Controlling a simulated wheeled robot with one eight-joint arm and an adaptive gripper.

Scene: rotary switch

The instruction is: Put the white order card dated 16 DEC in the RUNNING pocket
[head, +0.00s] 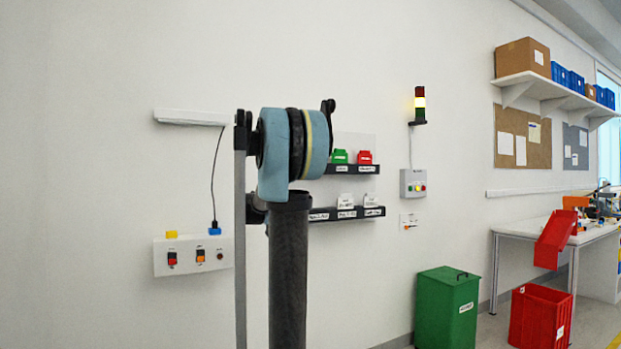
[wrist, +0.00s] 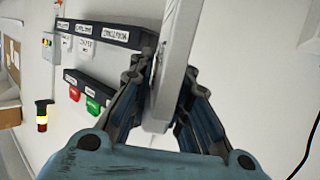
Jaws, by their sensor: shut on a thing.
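In the wrist view my gripper (wrist: 165,82) is shut on a thin white card (wrist: 172,60), seen nearly edge-on; no date can be read on it. The card stands close beside the end of a black pocket rail (wrist: 128,40); I cannot tell if they touch. The rail carries several white labels, too small to read surely, and two white cards (wrist: 84,44) sit along it. In the head view this lower rail (head: 374,212) is partly hidden by my arm, which also hides my gripper.
To the right are a signal tower (head: 420,103) and a grey button box (head: 413,183). A white switch panel (head: 192,255) is at left. Green (head: 447,308) and red (head: 539,316) bins stand below.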

